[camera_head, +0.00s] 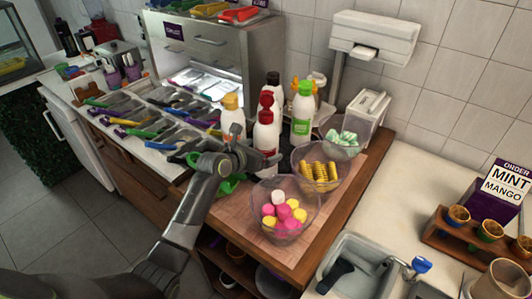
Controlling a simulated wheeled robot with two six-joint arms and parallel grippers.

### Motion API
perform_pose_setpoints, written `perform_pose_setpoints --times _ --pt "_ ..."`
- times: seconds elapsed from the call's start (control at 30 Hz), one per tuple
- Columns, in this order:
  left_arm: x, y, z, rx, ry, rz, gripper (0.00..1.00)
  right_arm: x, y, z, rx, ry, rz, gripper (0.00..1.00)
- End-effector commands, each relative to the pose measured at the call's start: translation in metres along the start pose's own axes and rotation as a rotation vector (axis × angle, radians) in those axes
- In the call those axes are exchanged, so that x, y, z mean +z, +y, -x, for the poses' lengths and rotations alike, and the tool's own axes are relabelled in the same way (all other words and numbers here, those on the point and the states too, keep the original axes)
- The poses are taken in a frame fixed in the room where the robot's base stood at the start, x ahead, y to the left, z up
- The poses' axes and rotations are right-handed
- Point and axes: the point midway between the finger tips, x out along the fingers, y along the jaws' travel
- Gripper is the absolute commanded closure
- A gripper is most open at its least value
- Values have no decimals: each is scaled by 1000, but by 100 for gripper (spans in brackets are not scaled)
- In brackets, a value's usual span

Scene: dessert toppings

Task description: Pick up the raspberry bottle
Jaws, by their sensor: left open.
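A white bottle with a red cap (265,132) stands in the bottle group on the wooden counter. Its label is too small to read, so I cannot confirm that it is the raspberry one. A second red cap (266,98) shows right behind it. My left gripper (256,160) is open at the foot of the front red-capped bottle, partly covering its lower part. I cannot tell whether the fingers touch it. My right gripper is not in view.
Around it stand an orange-capped bottle (232,115), a black-capped bottle (273,82) and a green-capped bottle (302,115). Bowls of pink and yellow balls (286,235), yellow pieces (320,180) and mint-coloured pieces (342,140) sit close on the right. Topping trays (150,125) lie left.

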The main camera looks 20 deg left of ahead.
Motion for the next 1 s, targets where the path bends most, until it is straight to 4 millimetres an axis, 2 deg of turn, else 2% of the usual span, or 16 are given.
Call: perform_pose_setpoints --times 0.2,0.47,0.8,0.83,1.0 --pt "0 0 -15 0 1 1 5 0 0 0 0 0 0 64" --pt "-1 0 -15 0 0 0 6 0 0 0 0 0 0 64" --pt "-1 0 -15 1 0 0 51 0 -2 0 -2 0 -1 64" --pt "5 0 -15 1 -12 -2 53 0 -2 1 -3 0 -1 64" --pt "5 0 -14 1 -11 -2 53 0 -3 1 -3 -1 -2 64"
